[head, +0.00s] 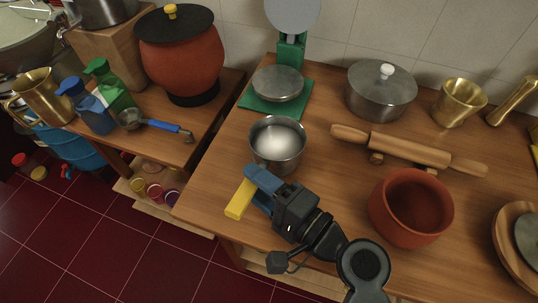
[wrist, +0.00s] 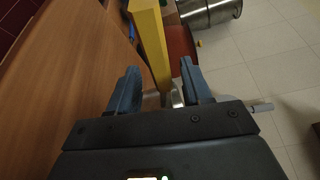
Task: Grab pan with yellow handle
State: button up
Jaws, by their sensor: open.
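The pan is a shiny steel pot (head: 277,143) at the left edge of the wooden table. In the wrist view the yellow handle (wrist: 151,45) runs between the two open fingers (wrist: 160,88), with a gap visible on each side. The pan's bowl is mostly hidden there; only a small silver piece shows behind my gripper.
A terracotta bowl (head: 411,207) stands right of my gripper. A rolling pin (head: 408,149) and a lidded steel pot (head: 381,91) lie beyond it. A green scale (head: 278,84) stands behind the pan. A blue-handled ladle (head: 155,124) lies on the left table, across a gap.

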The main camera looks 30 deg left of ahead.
jog(key=a, duration=0.3)
jog(key=shift+w+a, duration=0.1)
jog(key=shift+w, duration=0.2)
grip_shut()
dwell(1.1)
jog(key=shift+r, duration=0.15)
